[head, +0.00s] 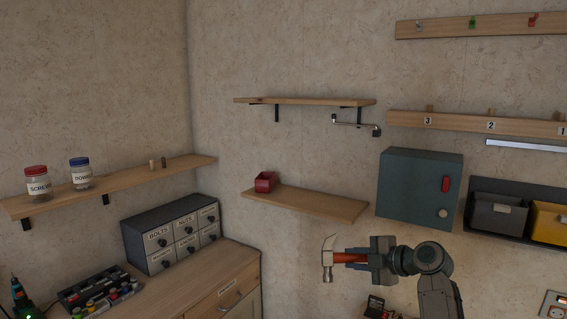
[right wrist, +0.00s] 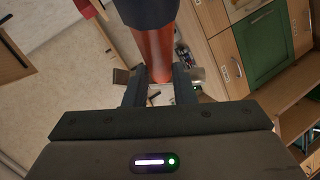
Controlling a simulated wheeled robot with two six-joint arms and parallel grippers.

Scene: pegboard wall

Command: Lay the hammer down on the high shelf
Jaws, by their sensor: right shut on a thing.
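The hammer (head: 328,259) has a metal head and a red-orange handle. My right gripper (head: 372,259) is shut on its handle, with the head sticking out to the left. In the right wrist view the orange handle (right wrist: 153,50) runs between the fingers of the gripper (right wrist: 158,88). The hammer is in the air, below the lower wall shelf (head: 320,205) in the picture. The high shelf (head: 310,101) is a wooden board on dark brackets above it, and its visible top looks mostly bare. My left gripper is not in view.
A red bin (head: 265,182) sits on the lower shelf's left end. A metal bar-like tool (head: 357,124) shows at the high shelf's right bracket. A teal cabinet (head: 418,188) hangs to the right. A left shelf (head: 130,184) holds jars. Drawers (head: 172,234) stand on the workbench.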

